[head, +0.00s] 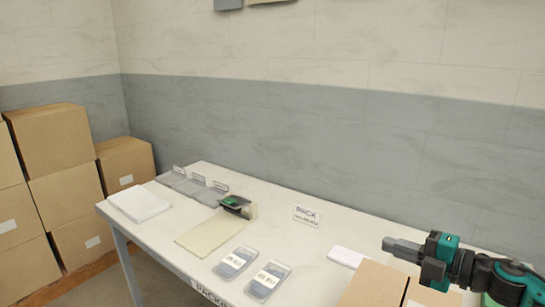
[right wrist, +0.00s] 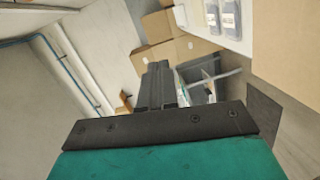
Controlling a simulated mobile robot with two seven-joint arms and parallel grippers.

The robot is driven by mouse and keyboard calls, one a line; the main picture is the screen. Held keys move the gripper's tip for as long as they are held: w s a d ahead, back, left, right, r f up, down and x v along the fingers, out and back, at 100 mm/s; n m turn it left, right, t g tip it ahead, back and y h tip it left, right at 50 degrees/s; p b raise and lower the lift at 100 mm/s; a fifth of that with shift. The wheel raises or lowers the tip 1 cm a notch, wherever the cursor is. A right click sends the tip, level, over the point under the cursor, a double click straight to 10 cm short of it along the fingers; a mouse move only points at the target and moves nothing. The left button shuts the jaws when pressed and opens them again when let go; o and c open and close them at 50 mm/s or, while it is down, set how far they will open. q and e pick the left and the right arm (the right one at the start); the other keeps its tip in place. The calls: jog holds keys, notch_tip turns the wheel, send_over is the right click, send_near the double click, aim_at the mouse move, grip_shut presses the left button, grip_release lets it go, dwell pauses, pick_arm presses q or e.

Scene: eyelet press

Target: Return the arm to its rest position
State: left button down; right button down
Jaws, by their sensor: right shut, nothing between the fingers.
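My right gripper (head: 402,248) is at the right of the head view, at the end of a teal and black arm. Its fingers point left, over the right part of the table and above a cardboard box. In the right wrist view its fingers (right wrist: 157,85) are together with nothing between them. The eyelet press (head: 237,206), dark with a green part, stands on the table beside a beige sheet (head: 208,233). My left gripper is not in view.
The white table (head: 290,232) bears two clear packs (head: 236,262) (head: 268,281), a label sign (head: 307,216), grey pieces (head: 190,185), a white stack (head: 138,204) and white paper (head: 347,257). A cardboard box (head: 374,285) is at its near right. Boxes (head: 55,140) are stacked at left.

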jog(key=s+a+f+m+t+h, duration=0.1)
jog(key=s+a+f+m+h, duration=0.1)
jog(key=s+f+m+h, duration=0.5)
jog(key=s+a+f+m+t+h, duration=0.15)
jog(key=m+h, duration=0.25)
jog(key=m, duration=0.7)
jog(key=s+a+f+m+g, duration=0.1)
jog(key=s+f+m+g, duration=0.3)
jog(key=s, duration=0.6)
jog(key=s+a+f+m+g, duration=0.1)
jog(key=s+f+m+g, duration=0.15)
jog(key=s+g, duration=0.6)
jog(key=w+a+f+t, duration=0.1)
jog(key=w+f+t, duration=0.1)
jog(key=f+t, duration=0.2)
jog(key=w+a+f+n+t+y, duration=0.1)
jog(key=w+a+f+t, duration=0.1)
jog(key=f+t, duration=0.3)
jog(key=shift+w+a+f, duration=0.2)
jog(key=shift+w+f, duration=0.05)
jog(key=shift+f, duration=0.25)
jog(key=shift+n, duration=0.25)
